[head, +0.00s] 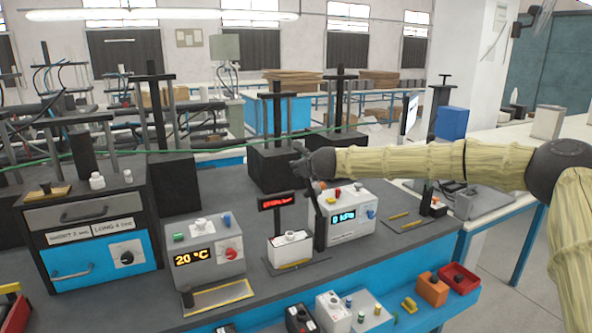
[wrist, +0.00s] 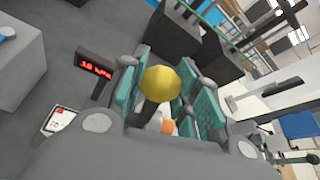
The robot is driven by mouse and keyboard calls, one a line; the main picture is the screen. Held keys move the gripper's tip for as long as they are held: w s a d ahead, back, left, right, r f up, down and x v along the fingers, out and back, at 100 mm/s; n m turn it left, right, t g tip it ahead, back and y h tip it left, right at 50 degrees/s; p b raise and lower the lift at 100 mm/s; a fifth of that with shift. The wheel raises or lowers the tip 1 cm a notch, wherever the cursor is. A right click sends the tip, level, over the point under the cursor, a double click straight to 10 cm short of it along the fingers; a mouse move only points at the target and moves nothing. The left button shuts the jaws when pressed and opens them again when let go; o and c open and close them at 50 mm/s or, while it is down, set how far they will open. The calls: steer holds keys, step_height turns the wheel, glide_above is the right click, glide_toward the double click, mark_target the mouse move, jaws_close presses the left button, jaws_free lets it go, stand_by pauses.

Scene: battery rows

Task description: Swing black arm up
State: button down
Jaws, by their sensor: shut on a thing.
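The black arm (head: 319,222) stands nearly upright on the bench, between the small red-display unit and the white kPa box. My gripper (head: 308,163) is at its upper end in the head view and hides its tip. In the wrist view a yellow ball knob (wrist: 160,84) sits between the teal finger pads of my gripper (wrist: 165,88), with a dark stem below it. The fingers are shut on this knob. Most of the black arm is hidden by my gripper in the wrist view.
The red display (head: 276,201) stands on a post left of the black arm. A white box reading 0 kPa (head: 346,217) is close on the right. A 20 °C box (head: 204,251) stands further left. Black stands with posts (head: 280,165) are behind, and a green line crosses there.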

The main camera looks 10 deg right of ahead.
steer(key=shift+w+d+r, duration=0.15)
steer(key=shift+d+r, duration=0.1)
steer(key=shift+d, duration=0.2)
steer(key=shift+r, duration=0.1)
steer(key=c, duration=1.4)
jaws_free()
steer(key=shift+d, duration=0.1)
steer(key=o, duration=0.4)
steer(key=shift+w+d, duration=0.1)
steer(key=shift+c, duration=0.2)
steer(key=shift+s, duration=0.25)
steer(key=v, duration=1.1)
steer(key=shift+s+d, duration=0.15)
steer(key=shift+s, duration=0.15)
